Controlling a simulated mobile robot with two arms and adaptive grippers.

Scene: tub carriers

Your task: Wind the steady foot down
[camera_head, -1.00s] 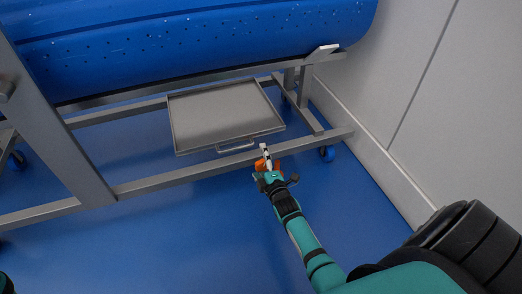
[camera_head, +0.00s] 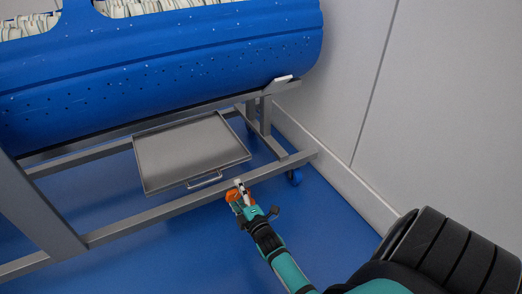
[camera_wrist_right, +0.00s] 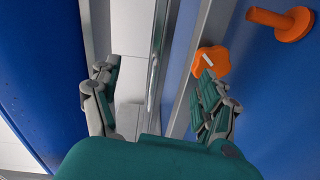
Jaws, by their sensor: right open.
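An orange knob with a white mark on its face (camera_wrist_right: 210,62) shows in the right wrist view, beside the lower frame rail. An orange flanged piece with a short stem (camera_wrist_right: 291,24) shows to its right, against the blue floor. In the head view, orange (camera_head: 233,196) shows at the lower rail, partly covered by my right gripper (camera_head: 243,198). My left gripper is out of view.
A metal tray with a handle (camera_head: 190,150) sits under the tub. A pale wall (camera_head: 345,90) closes the right side. The blue floor in front is clear.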

